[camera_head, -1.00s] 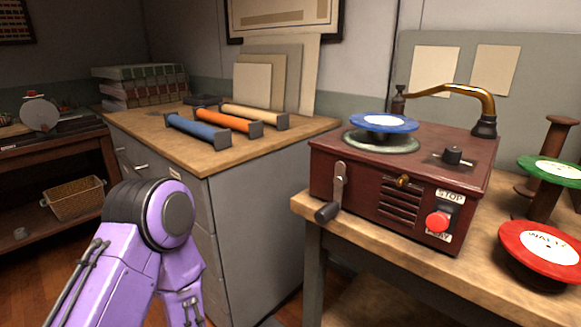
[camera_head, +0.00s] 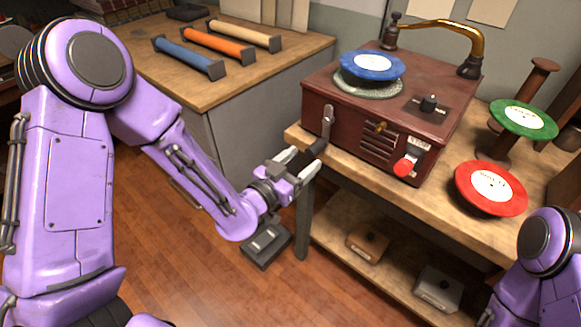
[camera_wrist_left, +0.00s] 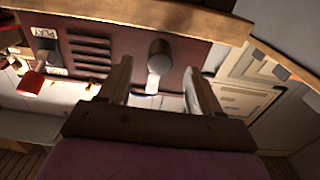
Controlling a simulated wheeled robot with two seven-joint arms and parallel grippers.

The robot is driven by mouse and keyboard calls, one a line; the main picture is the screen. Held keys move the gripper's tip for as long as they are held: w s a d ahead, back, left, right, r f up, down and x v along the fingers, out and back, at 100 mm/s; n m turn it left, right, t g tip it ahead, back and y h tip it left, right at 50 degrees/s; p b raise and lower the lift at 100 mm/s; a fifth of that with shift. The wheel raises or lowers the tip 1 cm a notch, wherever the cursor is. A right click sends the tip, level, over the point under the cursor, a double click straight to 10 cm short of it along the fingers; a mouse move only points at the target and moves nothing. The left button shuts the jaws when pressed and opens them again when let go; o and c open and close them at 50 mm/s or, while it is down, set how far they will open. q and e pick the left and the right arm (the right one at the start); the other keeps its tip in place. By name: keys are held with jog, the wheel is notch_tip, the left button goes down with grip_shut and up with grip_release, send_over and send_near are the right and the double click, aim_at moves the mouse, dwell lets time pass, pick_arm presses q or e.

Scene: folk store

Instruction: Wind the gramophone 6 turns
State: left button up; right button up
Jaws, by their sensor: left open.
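The dark red gramophone (camera_head: 345,118) stands on the wooden table, with a blue record (camera_head: 372,67) on its turntable. Its metal crank (camera_head: 327,120) hangs on the front left, and the dark crank handle (camera_head: 317,147) sticks out at its lower end. My left gripper (camera_head: 303,164) is open and empty, just in front of and below the handle. In the left wrist view, the handle (camera_wrist_left: 160,48) shows beyond the fingertips, between the lines of the two open fingers (camera_wrist_left: 158,84). I cannot tell whether they touch it. My right gripper is out of view.
A red stop/play switch (camera_head: 405,165) is on the gramophone's front. A red record (camera_head: 490,187) and a green record (camera_head: 523,119) stand to the right. The brass tone arm (camera_head: 440,27) is at the back. A cabinet with coloured rollers (camera_head: 218,45) stands left.

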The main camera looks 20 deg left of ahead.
aim_at(309, 154)
pick_arm(q)
jog(key=shift+x, duration=2.8)
jog(key=c, duration=0.9)
